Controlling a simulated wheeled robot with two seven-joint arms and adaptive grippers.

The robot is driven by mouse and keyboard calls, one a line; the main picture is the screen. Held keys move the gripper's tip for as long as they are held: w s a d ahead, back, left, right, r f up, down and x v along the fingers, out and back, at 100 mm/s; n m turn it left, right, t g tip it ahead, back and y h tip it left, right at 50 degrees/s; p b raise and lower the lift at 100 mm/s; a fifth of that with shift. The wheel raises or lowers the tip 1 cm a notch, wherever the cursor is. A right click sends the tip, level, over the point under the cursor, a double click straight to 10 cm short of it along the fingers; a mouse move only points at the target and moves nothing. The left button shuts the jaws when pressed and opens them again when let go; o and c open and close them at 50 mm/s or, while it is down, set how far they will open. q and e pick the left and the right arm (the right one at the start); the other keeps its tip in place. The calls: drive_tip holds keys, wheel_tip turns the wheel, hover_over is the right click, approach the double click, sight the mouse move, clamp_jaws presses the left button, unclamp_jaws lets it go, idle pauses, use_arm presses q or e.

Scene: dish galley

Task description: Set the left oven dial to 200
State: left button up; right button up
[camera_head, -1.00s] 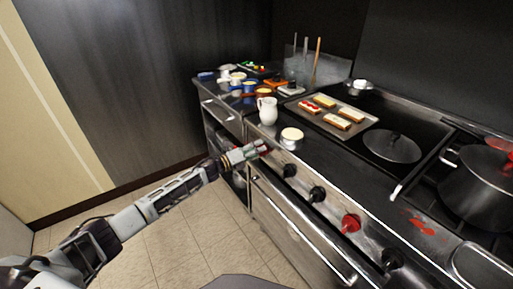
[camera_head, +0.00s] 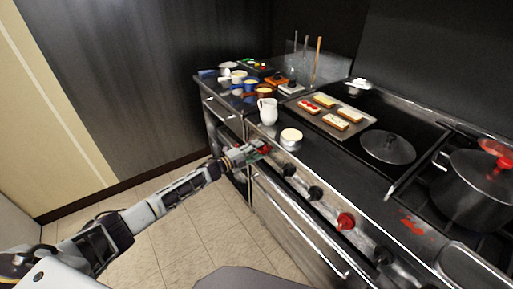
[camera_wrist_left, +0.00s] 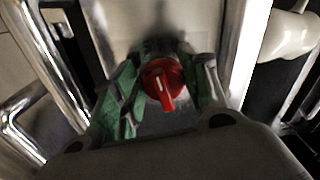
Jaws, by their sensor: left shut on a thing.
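The left oven dial (camera_head: 265,148) is a red knob at the far left of the oven's front panel. In the left wrist view the red dial (camera_wrist_left: 163,79) sits between green finger pads, its pointer tab with a white line aimed down in the picture and slightly right. My left gripper (camera_head: 257,151) is at the dial and shut on it; it also shows in the left wrist view (camera_wrist_left: 168,88). No scale number can be read around the dial. My right gripper is not in view.
Black dials (camera_head: 289,169) and another red dial (camera_head: 345,221) follow along the panel. An oven handle bar (camera_head: 300,225) runs below. A white jug (camera_head: 267,111), a tray (camera_head: 314,122) of toasts, a lid (camera_head: 388,148) and a pot (camera_head: 470,190) stand above.

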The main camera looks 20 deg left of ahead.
use_arm(q)
drive_tip(key=n+p, duration=0.1)
drive_tip(key=n, duration=0.2)
drive_tip(key=shift+n+p, duration=0.3)
drive_tip(key=shift+f+n+p, duration=0.15)
drive_tip(key=shift+n+p, duration=0.15)
drive_tip(key=shift+n, duration=0.55)
drive_tip(key=shift+f+n+p, duration=0.15)
drive_tip(key=shift+n+p, duration=0.1)
drive_tip(key=shift+n, duration=0.6)
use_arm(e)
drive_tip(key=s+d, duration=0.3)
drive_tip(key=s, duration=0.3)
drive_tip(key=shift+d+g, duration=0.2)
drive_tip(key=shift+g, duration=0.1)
use_arm(q)
drive_tip(key=shift+s+d, duration=0.1)
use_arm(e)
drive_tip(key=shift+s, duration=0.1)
use_arm(q)
drive_tip(key=o, duration=1)
drive_tip(key=shift+v, duration=0.8)
drive_tip(key=v, duration=1)
drive_tip(key=shift+s, duration=0.1)
